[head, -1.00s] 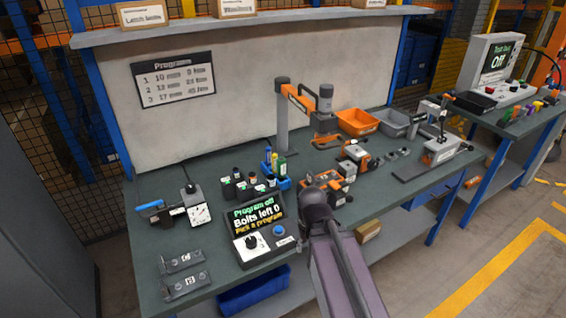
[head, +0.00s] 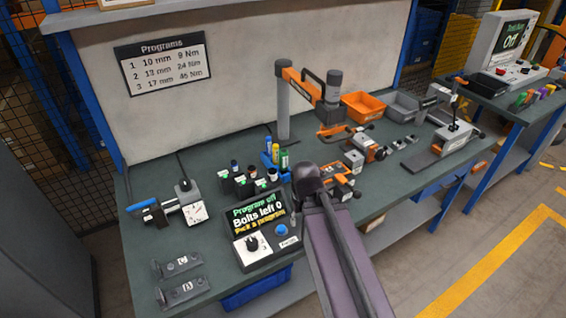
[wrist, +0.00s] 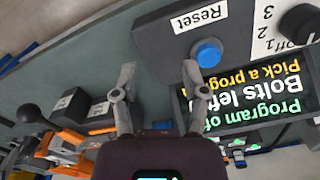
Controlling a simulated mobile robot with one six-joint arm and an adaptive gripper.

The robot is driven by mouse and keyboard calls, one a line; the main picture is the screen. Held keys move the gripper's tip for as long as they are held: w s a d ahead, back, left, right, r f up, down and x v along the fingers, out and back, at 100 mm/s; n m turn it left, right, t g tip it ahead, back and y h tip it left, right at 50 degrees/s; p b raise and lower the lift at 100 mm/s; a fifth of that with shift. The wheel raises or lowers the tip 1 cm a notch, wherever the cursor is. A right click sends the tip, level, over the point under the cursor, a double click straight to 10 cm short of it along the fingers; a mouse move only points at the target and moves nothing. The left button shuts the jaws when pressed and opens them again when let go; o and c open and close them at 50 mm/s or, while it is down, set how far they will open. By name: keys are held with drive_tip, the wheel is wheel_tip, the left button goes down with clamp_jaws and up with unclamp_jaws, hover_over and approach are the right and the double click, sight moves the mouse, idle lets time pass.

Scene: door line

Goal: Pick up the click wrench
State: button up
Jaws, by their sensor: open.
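A tool with a blue handle (head: 142,204) and a dark and grey body lies at the left of the bench, its right end by a grey block with a white dial; it looks like the click wrench, but I cannot read a label. In the head view my wrist hides the fingers. The gripper is well to the right of the blue-handled tool, which is not in the wrist view.
The program box (head: 262,228) has a lit screen, a knob and a blue button (wrist: 207,53). Two labelled brackets (head: 182,290) lie at the front left. Small dark holders (head: 240,186) and an orange-armed post (head: 283,112) stand behind. Orange (head: 362,106) and grey bins are at the back right.

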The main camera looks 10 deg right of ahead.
drive_tip(key=shift+a, duration=0.1)
drive_tip(key=o, duration=0.5)
drive_tip(key=shift+w+a+r, duration=0.1)
drive_tip(key=shift+a, duration=0.05)
wheel_tip(320, 180, up, 14)
drive_tip(key=n+p, duration=0.2)
drive_tip(key=p, duration=1.2)
hover_over(285, 152)
wheel_tip(285, 152, down, 9)
drive_tip(key=b, duration=0.8)
drive_tip(key=shift+r, duration=0.15)
drive_tip(key=shift+b, duration=0.35)
